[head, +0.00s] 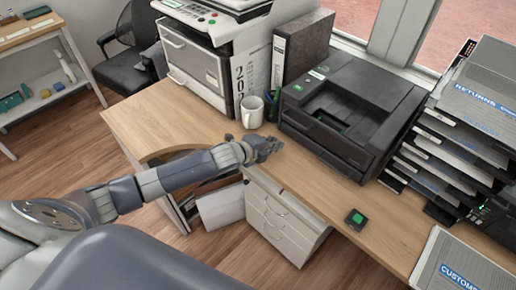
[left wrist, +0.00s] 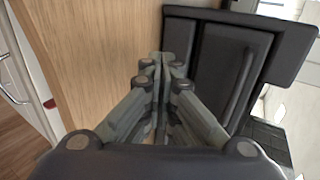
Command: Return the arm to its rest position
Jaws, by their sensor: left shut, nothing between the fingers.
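My left arm comes in from the left in the head view. Its gripper (head: 268,148) is at the front edge of the wooden counter (head: 165,112), in front of the black printer (head: 350,110). The gripper is shut and empty. In the left wrist view the fingers (left wrist: 163,65) are closed together, with the wood top to their left and the dark printer (left wrist: 235,65) to their right. Whether the fingers touch the counter is unclear. My right gripper is not in view.
A white mug (head: 252,112) stands just behind the gripper, beside binders (head: 300,50) and a large copier (head: 195,60). A small dark device with a green face (head: 356,219) lies on the counter. Paper trays (head: 450,140) stand at right. White drawers (head: 280,215) are below.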

